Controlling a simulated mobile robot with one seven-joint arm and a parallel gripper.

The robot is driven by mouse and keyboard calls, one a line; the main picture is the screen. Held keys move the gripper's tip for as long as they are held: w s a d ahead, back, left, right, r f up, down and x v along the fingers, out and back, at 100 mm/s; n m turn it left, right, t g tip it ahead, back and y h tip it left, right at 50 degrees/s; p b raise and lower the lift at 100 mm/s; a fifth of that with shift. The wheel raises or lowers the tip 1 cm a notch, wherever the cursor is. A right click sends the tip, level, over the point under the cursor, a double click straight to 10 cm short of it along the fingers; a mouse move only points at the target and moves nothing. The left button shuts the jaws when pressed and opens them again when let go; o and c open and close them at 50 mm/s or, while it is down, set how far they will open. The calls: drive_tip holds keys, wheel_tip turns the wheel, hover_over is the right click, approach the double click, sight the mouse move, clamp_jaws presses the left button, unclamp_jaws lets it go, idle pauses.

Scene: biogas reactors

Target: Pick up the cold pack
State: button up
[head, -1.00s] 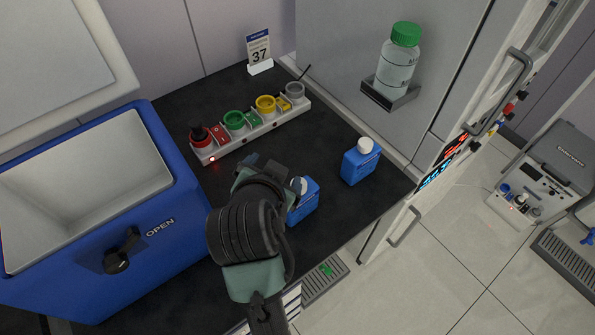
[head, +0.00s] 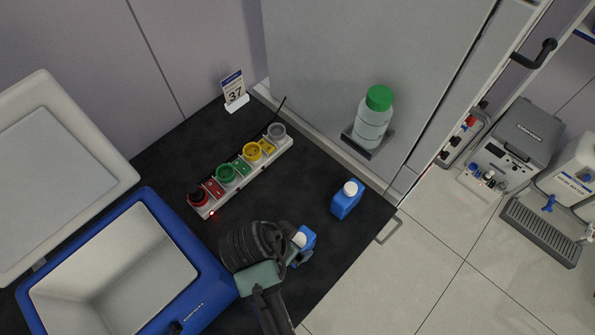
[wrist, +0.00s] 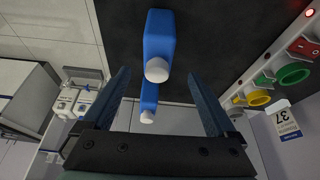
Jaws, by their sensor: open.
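Two blue bottle-shaped packs with white caps stand on the dark bench top; these look like cold packs. The nearer one (head: 304,246) is partly hidden by my arm in the head view. The farther one (head: 347,200) stands clear toward the bench's right corner. In the wrist view the nearer pack (wrist: 158,38) shows large, just beyond and between my fingers, with the other pack (wrist: 149,98) below it in the picture. My gripper (wrist: 159,74) is open and empty. In the head view its fingers are hidden behind my wrist.
An open blue cooler (head: 198,258) with a white inside is at the left. A green-capped bottle (head: 374,120) sits on a wall shelf (head: 360,140). Bench space between the packs is clear.

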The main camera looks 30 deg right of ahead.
sight(295, 238)
drive_tip(key=x, duration=0.4)
drive_tip(key=shift+w+r, duration=0.1)
drive_tip(key=shift+w, duration=0.15)
drive_tip(key=shift+s+d+f+p, duration=0.2)
drive_tip(key=shift+s+f+p, duration=0.05)
drive_tip(key=shift+f+p, duration=0.25)
drive_tip(key=shift+s+p+x, duration=0.2)
drive_tip(key=shift+p+x, duration=0.15)
drive_tip(key=shift+x, duration=1.95)
drive_tip(key=shift+a+f, duration=0.1)
drive_tip(key=shift+a, duration=0.05)
clamp_jaws()
